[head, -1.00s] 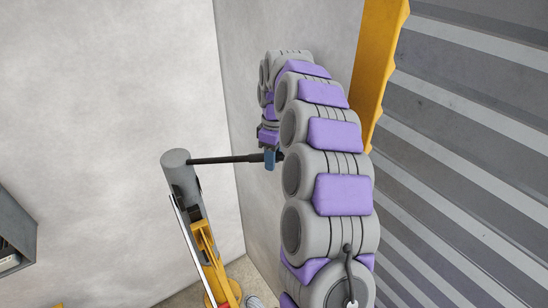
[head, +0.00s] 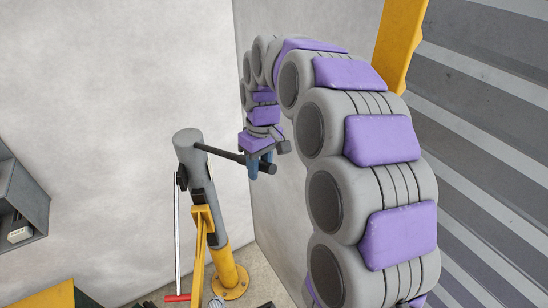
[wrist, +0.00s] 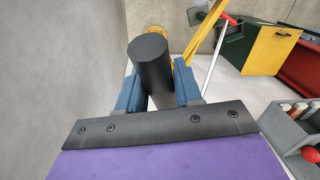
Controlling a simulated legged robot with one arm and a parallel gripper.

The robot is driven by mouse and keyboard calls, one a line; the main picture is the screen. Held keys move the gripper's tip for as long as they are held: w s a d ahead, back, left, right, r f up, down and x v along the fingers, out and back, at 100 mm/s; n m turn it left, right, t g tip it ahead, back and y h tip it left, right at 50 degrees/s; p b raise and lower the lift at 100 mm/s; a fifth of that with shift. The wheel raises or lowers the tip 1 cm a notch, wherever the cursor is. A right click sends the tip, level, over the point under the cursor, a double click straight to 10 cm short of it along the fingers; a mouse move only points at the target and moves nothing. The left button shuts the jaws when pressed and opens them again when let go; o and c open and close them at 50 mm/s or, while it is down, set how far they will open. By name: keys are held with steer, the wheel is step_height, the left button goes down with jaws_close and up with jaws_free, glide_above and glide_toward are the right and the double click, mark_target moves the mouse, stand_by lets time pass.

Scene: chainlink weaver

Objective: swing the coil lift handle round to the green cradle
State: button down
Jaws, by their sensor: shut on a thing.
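The coil lift handle (head: 222,154) is a black bar that sticks out sideways from the top of a grey post (head: 188,149). In the wrist view the bar's thick black end (wrist: 150,62) sits between the two blue fingers of my gripper (wrist: 158,88). A small green piece (wrist: 203,17) shows at the top of the wrist view; I cannot tell whether it is the cradle.
The post stands on a yellow base (head: 230,283) bolted to the floor, with a yellow brace beside it. A grey wall stands close behind. A grey shelf (head: 22,205) is at the left. The wrist view shows a green cabinet with a yellow front (wrist: 268,50) and a grey bin (wrist: 292,125).

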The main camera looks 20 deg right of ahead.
steer(key=s+a+m+p, duration=0.2)
steer(key=a+m, duration=0.6)
steer(key=a, duration=1.9)
steer(key=shift+a+m+t, duration=0.3)
steer(key=shift+a+t, duration=0.05)
steer(key=shift+t, duration=0.05)
steer(key=c, duration=1.2)
jaws_free()
steer(key=o, duration=0.4)
steer(key=shift+w+d, duration=0.1)
steer(key=shift+c, duration=0.2)
step_height(320, 180, up, 17)
steer(key=d, duration=0.1)
steer(key=shift+s+d, duration=0.25)
steer(key=shift+s, duration=0.05)
